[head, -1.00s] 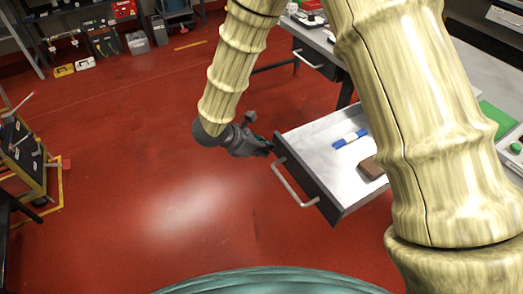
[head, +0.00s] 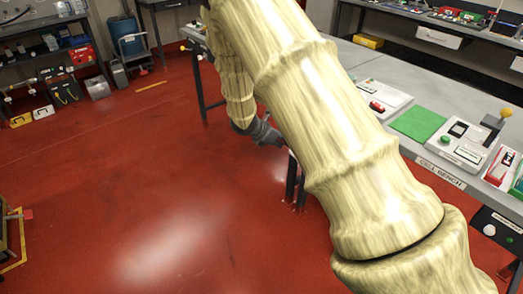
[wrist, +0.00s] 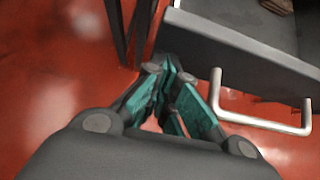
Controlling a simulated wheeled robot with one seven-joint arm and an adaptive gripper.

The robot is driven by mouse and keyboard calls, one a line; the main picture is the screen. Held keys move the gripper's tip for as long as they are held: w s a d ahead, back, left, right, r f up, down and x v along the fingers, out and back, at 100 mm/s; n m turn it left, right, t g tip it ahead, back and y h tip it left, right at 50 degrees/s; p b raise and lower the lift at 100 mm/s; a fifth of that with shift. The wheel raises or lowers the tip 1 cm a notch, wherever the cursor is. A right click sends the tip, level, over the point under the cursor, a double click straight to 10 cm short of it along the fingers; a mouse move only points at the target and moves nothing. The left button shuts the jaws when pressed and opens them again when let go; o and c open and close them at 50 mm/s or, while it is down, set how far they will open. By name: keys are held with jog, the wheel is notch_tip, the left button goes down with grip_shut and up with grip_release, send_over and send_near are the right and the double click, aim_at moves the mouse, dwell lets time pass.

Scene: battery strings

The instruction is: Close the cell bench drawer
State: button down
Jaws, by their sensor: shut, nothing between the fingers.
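The drawer (wrist: 235,48) shows in the wrist view at upper right, with a dark grey front panel and part of its interior visible, so it stands open. Its silver bar handle (wrist: 262,122) sticks out from the front. A brown item (wrist: 279,5) lies inside. My gripper (wrist: 168,72) has teal fingers, is shut and empty, and points at the left end of the drawer front, left of the handle. Contact cannot be told. In the head view my gripper (head: 271,135) is near the bench edge, and my arm hides the drawer. The cell bench label (head: 440,172) is at right.
The grey bench top (head: 365,65) carries a green mat (head: 420,122) and several devices. Dark bench legs (head: 290,180) stand beside my gripper. The red floor (head: 150,190) at left is open. Shelves with cases line the back left.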

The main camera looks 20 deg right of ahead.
jog(key=w+d+p, duration=0.1)
jog(key=d, duration=0.5)
jog(key=w+d+p, duration=0.1)
jog(key=w+d, duration=0.1)
jog(key=d, duration=0.5)
jog(key=w+d, duration=0.2)
jog(key=d, duration=0.4)
jog(key=shift+d+p, duration=0.2)
jog(key=shift+p, duration=0.2)
jog(key=shift+d, duration=0.2)
jog(key=shift+d+r, duration=0.1)
jog(key=shift+r, duration=0.05)
jog(key=shift+d+r, duration=0.1)
jog(key=a, duration=0.2)
jog(key=s+a, duration=0.1)
jog(key=a, duration=0.2)
jog(key=shift+a+r, duration=0.1)
jog(key=shift+r, duration=0.1)
jog(key=v, duration=0.9)
jog(key=shift+b, duration=0.3)
jog(key=shift+s+f, duration=0.1)
jog(key=shift+f, duration=0.1)
